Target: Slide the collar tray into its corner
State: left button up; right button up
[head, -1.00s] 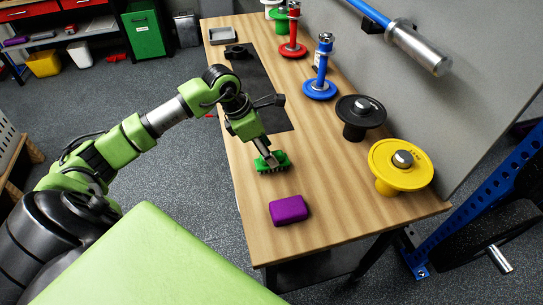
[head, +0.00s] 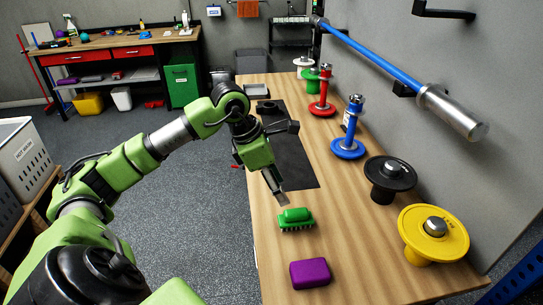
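A small grey tray (head: 257,91), which I take to be the collar tray, sits at the far left corner of the wooden bench (head: 330,190). A round black piece (head: 268,108) lies just in front of it, at the far end of a black mat (head: 292,160). My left gripper (head: 281,199) points down over the bench, just behind a green brush (head: 296,219), and appears clear of it. I see nothing held between its fingers, but their gap is too small to judge. It is well in front of the tray. My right gripper is out of view.
A purple block (head: 310,273) lies near the bench's front. Along the right stand weight holders: red (head: 322,103), blue (head: 349,143), black (head: 389,178) and yellow (head: 433,235). A barbell (head: 400,75) hangs on the wall above. The bench's left edge is mostly clear.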

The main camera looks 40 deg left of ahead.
aim_at(253, 90)
jog(key=u, duration=1.4)
